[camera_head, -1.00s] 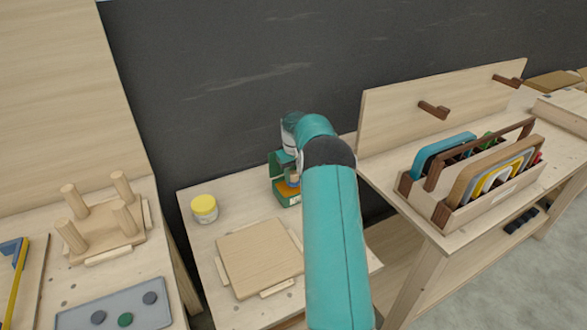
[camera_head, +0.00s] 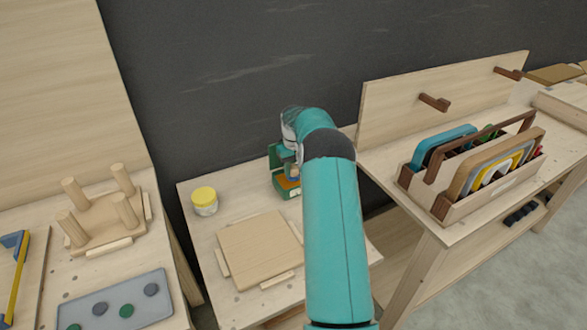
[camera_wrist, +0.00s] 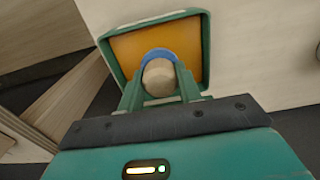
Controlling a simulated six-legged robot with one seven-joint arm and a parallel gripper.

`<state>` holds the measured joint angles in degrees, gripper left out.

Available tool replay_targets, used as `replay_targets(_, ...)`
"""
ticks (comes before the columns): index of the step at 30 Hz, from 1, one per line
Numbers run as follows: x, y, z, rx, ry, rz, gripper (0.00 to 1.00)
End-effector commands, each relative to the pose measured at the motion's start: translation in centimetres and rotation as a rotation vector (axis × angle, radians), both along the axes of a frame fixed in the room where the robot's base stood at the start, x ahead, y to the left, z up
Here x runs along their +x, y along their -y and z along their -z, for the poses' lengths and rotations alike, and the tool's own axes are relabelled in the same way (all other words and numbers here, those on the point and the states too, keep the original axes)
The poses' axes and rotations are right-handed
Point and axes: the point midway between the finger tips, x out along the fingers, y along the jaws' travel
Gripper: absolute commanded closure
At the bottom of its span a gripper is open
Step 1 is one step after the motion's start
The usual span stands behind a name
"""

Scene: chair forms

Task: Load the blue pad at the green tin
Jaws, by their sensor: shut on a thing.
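The green tin (camera_head: 279,154) stands open near the back right of the small bench, with an orange filling (camera_wrist: 194,38) inside. It also shows in the wrist view (camera_wrist: 106,55). My gripper (camera_wrist: 159,85) is shut on the pale wooden round knob of the blue pad (camera_wrist: 157,53). Only a blue rim of the pad shows beyond the knob. The pad appears over the orange filling; I cannot tell whether it touches. In the head view my arm and wrist hide most of the pad and part of the tin.
A jar with a yellow lid (camera_head: 204,200) stands left of the tin, and a square wooden board (camera_head: 260,250) lies in front. A wooden tool caddy (camera_head: 470,200) sits on the right bench. A pegged block (camera_head: 100,212) and grey tray (camera_head: 130,298) are on the left bench.

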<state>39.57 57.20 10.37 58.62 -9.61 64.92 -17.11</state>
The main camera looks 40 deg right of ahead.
Motion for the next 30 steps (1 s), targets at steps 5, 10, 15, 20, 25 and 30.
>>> replay_targets(5, 0.00, -0.01, 0.22, 0.000, 0.000, 0.000, 0.84)
replay_targets(10, 0.00, -0.02, 0.41, 0.000, 0.000, 0.000, 0.84)
replay_targets(15, 0.00, -0.02, 0.59, 0.000, 0.000, 0.000, 0.84)
replay_targets(20, 0.00, -0.02, 0.76, 0.000, 0.000, 0.000, 0.84)
replay_targets(25, 0.00, -0.01, 0.88, 0.000, 0.000, 0.000, 0.84)
replay_targets(30, 0.00, -0.01, 0.88, 0.000, 0.000, 0.000, 0.84)
